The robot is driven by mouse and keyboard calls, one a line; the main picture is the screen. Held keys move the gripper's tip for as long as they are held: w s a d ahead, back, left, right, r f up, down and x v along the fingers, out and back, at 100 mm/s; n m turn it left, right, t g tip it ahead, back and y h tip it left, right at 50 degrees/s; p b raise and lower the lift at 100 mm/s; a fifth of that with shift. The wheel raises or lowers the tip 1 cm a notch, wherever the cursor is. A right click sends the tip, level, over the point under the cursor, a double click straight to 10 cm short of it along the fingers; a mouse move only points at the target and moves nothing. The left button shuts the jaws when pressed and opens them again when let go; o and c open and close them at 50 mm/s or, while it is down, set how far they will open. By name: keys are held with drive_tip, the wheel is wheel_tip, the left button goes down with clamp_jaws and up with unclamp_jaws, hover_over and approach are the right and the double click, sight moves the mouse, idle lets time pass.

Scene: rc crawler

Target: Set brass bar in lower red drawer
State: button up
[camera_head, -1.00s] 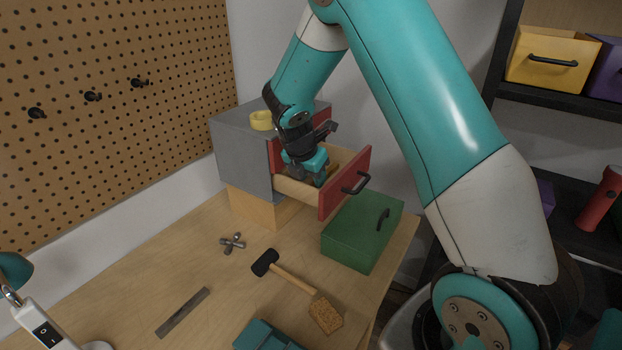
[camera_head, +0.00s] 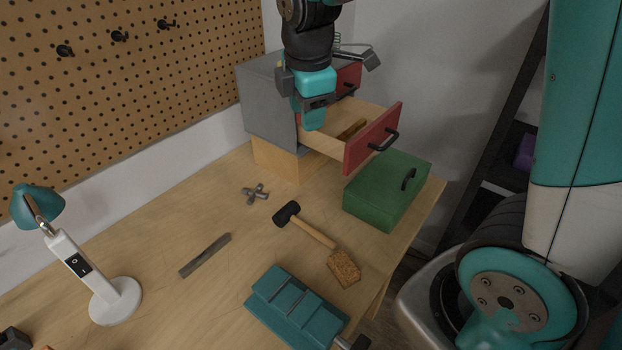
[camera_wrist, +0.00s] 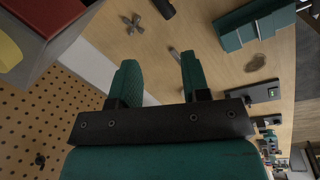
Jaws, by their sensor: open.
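The lower red drawer (camera_head: 366,143) of the grey cabinet (camera_head: 262,108) is pulled out. The brass bar (camera_head: 351,129) lies inside it, toward the middle of the drawer floor. My gripper (camera_head: 313,122) is above the back left part of the drawer, clear of the bar. In the wrist view my gripper (camera_wrist: 158,82) shows its two teal fingers apart with nothing between them. The upper red drawer (camera_head: 347,78) is partly hidden by my wrist. The bar does not show in the wrist view.
A green box (camera_head: 385,192) stands right of the cabinet, below the open drawer. A mallet (camera_head: 312,228), a metal strip (camera_head: 205,255), a small metal knob (camera_head: 255,194), a teal vise (camera_head: 290,305) and a lamp (camera_head: 112,299) are on the workbench.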

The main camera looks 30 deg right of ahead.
drive_tip(key=s+a+r+m+g+y, duration=0.1)
drive_tip(key=s+a+m, duration=0.3)
drive_tip(key=s, duration=0.6)
drive_tip(key=s+a+m+g+y, duration=0.1)
drive_tip(key=s+a+m+y, duration=0.3)
drive_tip(key=s+a, duration=0.4)
drive_tip(key=shift+s+r+m, duration=0.4)
drive_tip(key=shift+s+m, duration=0.3)
drive_tip(key=shift+s, duration=0.25)
drive_tip(key=shift+d, duration=0.1)
